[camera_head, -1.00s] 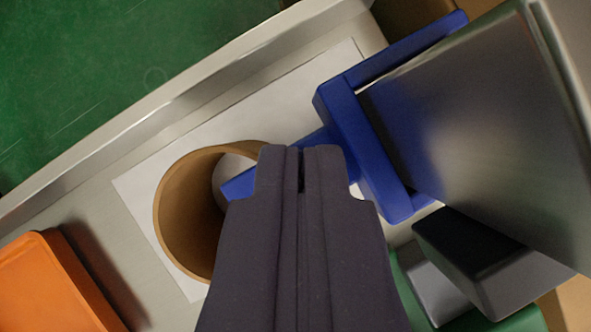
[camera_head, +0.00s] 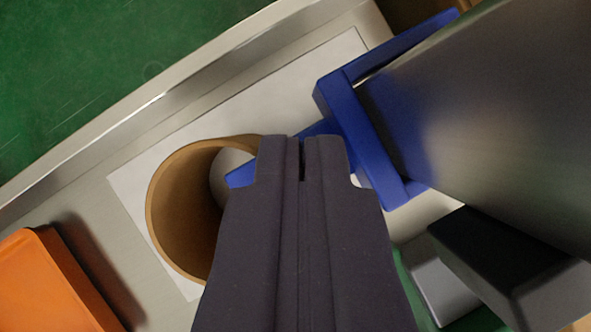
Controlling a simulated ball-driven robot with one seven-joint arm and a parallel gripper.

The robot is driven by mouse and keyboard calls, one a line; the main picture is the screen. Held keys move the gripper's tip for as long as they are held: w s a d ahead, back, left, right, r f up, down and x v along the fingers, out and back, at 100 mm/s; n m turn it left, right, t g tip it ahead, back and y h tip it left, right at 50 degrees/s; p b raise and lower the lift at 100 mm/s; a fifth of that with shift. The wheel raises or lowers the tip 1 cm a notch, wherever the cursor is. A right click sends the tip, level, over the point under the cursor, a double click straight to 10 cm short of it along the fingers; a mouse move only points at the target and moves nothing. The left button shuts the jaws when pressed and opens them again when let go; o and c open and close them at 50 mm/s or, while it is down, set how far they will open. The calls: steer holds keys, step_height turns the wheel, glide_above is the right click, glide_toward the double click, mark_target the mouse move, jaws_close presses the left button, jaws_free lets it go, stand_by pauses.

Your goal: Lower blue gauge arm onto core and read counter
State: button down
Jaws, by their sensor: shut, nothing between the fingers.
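The core is a brown cardboard tube (camera_head: 176,212) seen from above on a white sheet, left of my gripper. The blue gauge arm (camera_head: 352,130) is a blue frame at the upper right, beside a large grey metal block. A blue bar (camera_head: 241,176) extends from its direction behind my fingers to the tube's opening. My gripper (camera_head: 302,142) is shut and empty, its dark fingers covering the middle of the view. Its tips are at or over the blue bar; I cannot tell whether they touch. The fingers hide the tube's right side. No counter is identifiable.
The grey metal block (camera_head: 490,110) fills the right side. A black and grey block (camera_head: 500,265) sits below it. An orange bin (camera_head: 48,285) is at the lower left. A metal tray rim (camera_head: 150,118) runs diagonally, with green floor (camera_head: 90,70) beyond it.

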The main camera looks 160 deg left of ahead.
step_height(320, 180, up, 7)
steer(key=p, duration=0.4)
steer(key=shift+r, duration=0.2)
steer(key=s+a+r+n+t+b, duration=0.1)
steer(key=a+r+t, duration=0.15)
steer(key=r, duration=0.75)
steer(key=s+a+r+t, duration=0.1)
steer(key=a+r, duration=0.3)
steer(key=r, duration=0.5)
steer(key=s+a+r+n+t+b, duration=0.1)
steer(key=s+a+r, duration=0.15)
steer(key=r, duration=0.75)
steer(key=s+a+r+n+t+y, duration=0.1)
steer(key=s+a+r, duration=0.3)
steer(key=s+r, duration=0.5)
steer(key=s+a+r+t+b, duration=0.1)
steer(key=s+a+r+t, duration=0.3)
steer(key=s+r, duration=0.6)
step_height(320, 180, up, 4)
steer(key=shift+a+r+n+y+b, duration=0.2)
steer(key=shift+a+n+y+b, duration=0.15)
steer(key=shift+a, duration=0.35)
steer(key=shift+s+f+t, duration=0.1)
steer(key=shift+t, duration=0.15)
